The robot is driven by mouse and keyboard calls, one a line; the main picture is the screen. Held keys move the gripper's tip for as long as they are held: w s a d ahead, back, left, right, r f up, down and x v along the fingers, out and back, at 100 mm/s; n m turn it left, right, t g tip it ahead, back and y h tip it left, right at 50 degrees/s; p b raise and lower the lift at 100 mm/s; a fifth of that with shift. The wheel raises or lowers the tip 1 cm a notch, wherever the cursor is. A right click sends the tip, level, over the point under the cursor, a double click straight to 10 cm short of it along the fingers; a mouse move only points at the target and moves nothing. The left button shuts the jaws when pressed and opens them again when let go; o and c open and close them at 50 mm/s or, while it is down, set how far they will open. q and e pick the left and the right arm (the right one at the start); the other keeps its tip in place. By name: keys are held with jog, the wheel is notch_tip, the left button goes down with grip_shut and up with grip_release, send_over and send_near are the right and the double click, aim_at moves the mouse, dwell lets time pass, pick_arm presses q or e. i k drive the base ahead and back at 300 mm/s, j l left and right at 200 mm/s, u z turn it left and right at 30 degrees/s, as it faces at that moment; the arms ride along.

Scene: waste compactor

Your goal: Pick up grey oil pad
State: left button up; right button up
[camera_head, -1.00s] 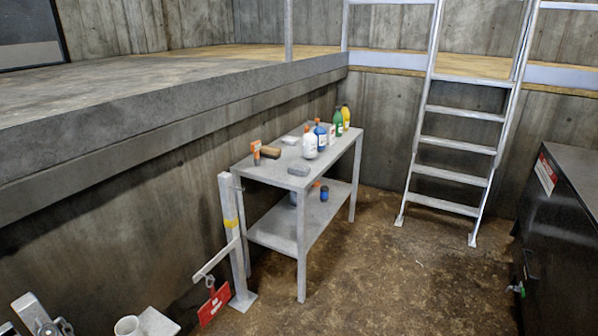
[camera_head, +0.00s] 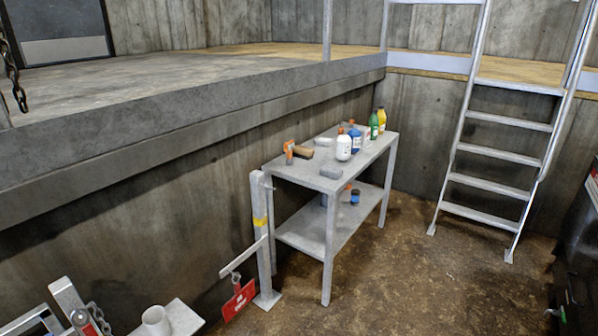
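A second, lighter grey flat piece (camera_head: 323,141) lies farther back on the same top, beside a brown and dark block (camera_head: 303,152). I cannot tell for certain which of the two is the oil pad. Neither of my grippers is in view, and nothing is touching either piece.
White (camera_head: 343,147), blue (camera_head: 355,139), green (camera_head: 374,126) and yellow (camera_head: 381,120) bottles stand on the table. A post (camera_head: 262,240) with a red tag (camera_head: 238,299) stands at its left front. A ladder (camera_head: 498,155) rises behind right. Brown floor right of the table is clear.

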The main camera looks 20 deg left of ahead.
aim_at(328, 171)
jog(key=i+l+u, duration=0.7)
jog(key=i+l, duration=0.05)
jog(key=i, duration=0.1)
